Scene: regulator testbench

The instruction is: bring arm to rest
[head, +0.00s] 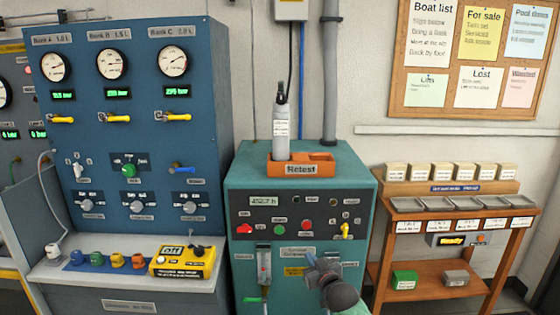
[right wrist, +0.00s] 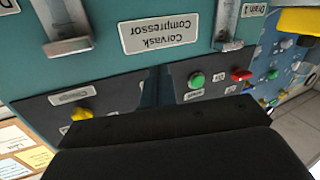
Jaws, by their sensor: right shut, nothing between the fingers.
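My right gripper (head: 318,268) is in front of the lower part of the teal compressor cabinet (head: 300,183), pointing up and left. Its fingers are together and hold nothing. In the right wrist view the closed fingers (right wrist: 157,88) show against the upside-down cabinet front, near the Corvask Compressor label (right wrist: 160,33) and a green button (right wrist: 197,80). I cannot tell whether the fingers touch the panel. My left gripper is out of view.
An orange Retest tray (head: 322,168) with a grey bottle (head: 281,128) stands on the cabinet. The blue gauge panel (head: 140,75) is at left, with a yellow device (head: 183,262) on its ledge. A wooden stand (head: 455,270) is at right. Floor shows at far right.

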